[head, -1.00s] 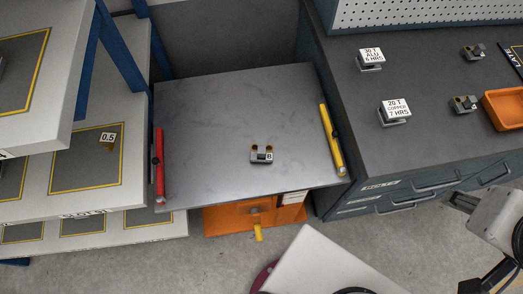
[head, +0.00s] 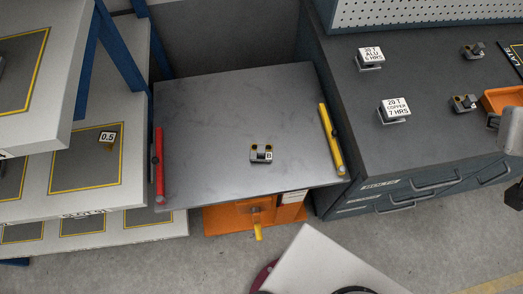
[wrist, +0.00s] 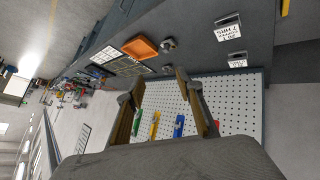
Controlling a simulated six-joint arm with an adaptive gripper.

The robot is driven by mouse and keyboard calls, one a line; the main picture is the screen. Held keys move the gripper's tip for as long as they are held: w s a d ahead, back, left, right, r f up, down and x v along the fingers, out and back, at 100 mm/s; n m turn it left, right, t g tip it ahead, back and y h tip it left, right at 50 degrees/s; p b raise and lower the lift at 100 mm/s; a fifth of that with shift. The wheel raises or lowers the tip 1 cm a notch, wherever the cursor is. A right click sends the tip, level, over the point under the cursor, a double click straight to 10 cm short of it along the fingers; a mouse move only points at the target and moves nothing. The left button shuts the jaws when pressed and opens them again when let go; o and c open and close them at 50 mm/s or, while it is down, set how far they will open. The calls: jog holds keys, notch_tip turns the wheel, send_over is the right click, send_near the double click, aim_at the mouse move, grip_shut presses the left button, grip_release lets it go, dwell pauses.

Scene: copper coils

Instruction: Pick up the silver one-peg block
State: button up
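Two small grey metal blocks sit on the dark bench at the right of the head view: a far one (head: 474,50) and a near one (head: 464,103) beside the orange tray. Both also show in the wrist view, one block (wrist: 168,44) right of the tray and another (wrist: 166,69) close to my fingertips in the picture. They are too small to count pegs surely. A grey block marked B (head: 261,153) with two brass-coloured round features sits on the metal table. My gripper (wrist: 157,88) is open and empty in the wrist view, with pegboard and bench behind its fingers.
The orange tray (head: 504,105) lies at the bench's right edge. Two signed blocks, "30 T ALU" (head: 370,58) and "20 T copper" (head: 394,110), stand left of the grey blocks. A pegboard (head: 420,12) rises behind. Red (head: 159,165) and yellow (head: 332,140) bars flank the table.

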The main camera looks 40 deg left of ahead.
jog(key=w+a+f+n+y, duration=0.3)
jog(key=w+a+n, duration=0.25)
jog(key=a, duration=0.35)
jog(key=w+a+f+n+y, duration=0.3)
jog(key=w+a+n, duration=0.1)
jog(key=w+a, duration=0.35)
jog(key=s+a+f+n+g+y, duration=0.2)
jog(key=a+f, duration=0.2)
jog(key=a, duration=0.3)
jog(key=s+a+f+n+g+y, duration=0.2)
jog(key=s+a+f+n+y, duration=0.15)
jog(key=a, duration=0.25)
jog(key=s+a+f+n+g, duration=0.1)
jog(key=s+a+f+g, duration=0.1)
jog(key=s, duration=0.4)
jog(key=s+a+f+n+g, duration=0.2)
jog(key=s+f+g, duration=0.2)
jog(key=s+g, duration=0.2)
jog(key=s+a+f+n+g+y, duration=0.1)
jog(key=s+a+f+n+g, duration=0.1)
jog(key=s+f+g, duration=0.2)
jog(key=s, duration=0.3)
jog(key=shift+s+a+g, duration=0.2)
jog(key=shift+a+g, duration=0.1)
jog(key=shift+a, duration=0.1)
jog(key=shift+f, duration=0.2)
